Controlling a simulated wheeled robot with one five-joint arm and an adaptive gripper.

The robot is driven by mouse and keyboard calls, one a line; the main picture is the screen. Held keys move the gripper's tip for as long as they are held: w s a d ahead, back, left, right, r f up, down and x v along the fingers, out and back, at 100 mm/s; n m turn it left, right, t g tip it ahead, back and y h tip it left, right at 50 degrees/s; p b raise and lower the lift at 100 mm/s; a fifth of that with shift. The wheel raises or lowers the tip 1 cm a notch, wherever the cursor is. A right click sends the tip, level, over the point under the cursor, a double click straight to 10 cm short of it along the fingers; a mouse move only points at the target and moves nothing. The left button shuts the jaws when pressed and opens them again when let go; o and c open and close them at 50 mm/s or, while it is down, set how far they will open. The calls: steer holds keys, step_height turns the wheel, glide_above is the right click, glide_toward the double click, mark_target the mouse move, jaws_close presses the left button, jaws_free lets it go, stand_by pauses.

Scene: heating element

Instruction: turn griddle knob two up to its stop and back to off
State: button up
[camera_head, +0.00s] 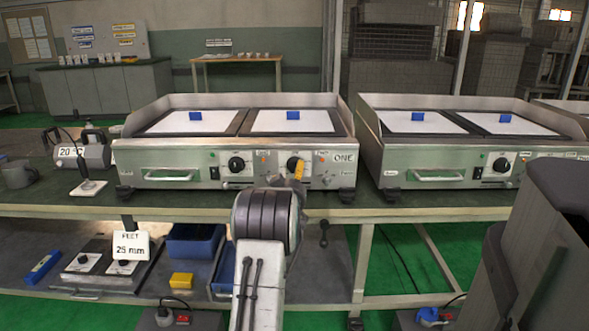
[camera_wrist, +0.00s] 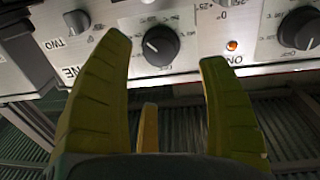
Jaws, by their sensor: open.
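The griddle marked ONE (camera_head: 343,157) stands on the bench, with two black knobs on its front. Knob two (camera_head: 294,163), the right one, is partly hidden by my gripper (camera_head: 298,172). In the wrist view, knob two (camera_wrist: 161,46) is a round black knob with a pale pointer mark towards the left. My gripper (camera_wrist: 165,60) is open, its yellow-green fingers to either side of the knob in the picture. I cannot tell how deep the fingertips reach around it. No contact shows. An orange lamp (camera_wrist: 232,45) by the ON mark looks lit.
Knob one (camera_head: 236,164) is to the left, and shows at the right of the wrist view (camera_wrist: 299,28). A silver switch (camera_wrist: 63,21) sits near the TWO label. A second griddle (camera_head: 440,168) stands to the right. A thermometer box (camera_head: 82,155) is at left.

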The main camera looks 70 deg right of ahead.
mark_target(295, 168)
steer(key=b+x, duration=0.5)
steer(key=shift+f, duration=0.2)
steer(key=shift+d+r, duration=0.15)
steer(key=shift+d, duration=0.1)
steer(key=shift+x, duration=0.8)
steer(key=c, duration=1.2)
